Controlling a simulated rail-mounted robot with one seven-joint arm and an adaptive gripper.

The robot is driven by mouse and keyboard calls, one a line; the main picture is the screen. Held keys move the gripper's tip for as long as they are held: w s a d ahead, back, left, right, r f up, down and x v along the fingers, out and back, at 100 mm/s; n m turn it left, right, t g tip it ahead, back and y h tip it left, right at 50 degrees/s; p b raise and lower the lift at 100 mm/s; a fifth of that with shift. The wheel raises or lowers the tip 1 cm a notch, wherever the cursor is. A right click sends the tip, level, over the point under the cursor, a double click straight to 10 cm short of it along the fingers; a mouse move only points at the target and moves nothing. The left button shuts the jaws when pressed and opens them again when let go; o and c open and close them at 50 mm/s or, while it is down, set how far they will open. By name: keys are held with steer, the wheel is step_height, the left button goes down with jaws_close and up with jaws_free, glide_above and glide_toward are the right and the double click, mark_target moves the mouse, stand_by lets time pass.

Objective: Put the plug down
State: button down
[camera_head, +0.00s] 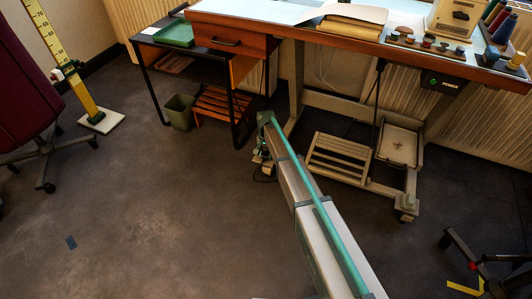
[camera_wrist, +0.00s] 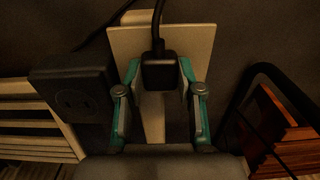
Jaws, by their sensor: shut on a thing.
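The black plug (camera_wrist: 159,75) sits between the teal fingers of my gripper (camera_wrist: 159,68) in the wrist view, with its dark cord running up from it. My gripper is shut on the plug. A pale plate (camera_wrist: 120,42) lies behind the plug, and I cannot tell whether the plug touches it. In the head view my gripper (camera_head: 262,163) is low under the table's left end, small and partly hidden; the plug cannot be made out there.
A slatted orange stool (camera_head: 222,105) and a green bin (camera_head: 180,112) stand left of my gripper. The white table frame with a slatted rack (camera_head: 338,157) stands to its right. A sewing table (camera_head: 290,28) is above. The floor (camera_head: 140,210) at the front left is mostly clear.

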steer(key=c, duration=0.7)
jaws_free()
steer(key=shift+c, duration=0.2)
steer(key=shift+r, duration=0.15)
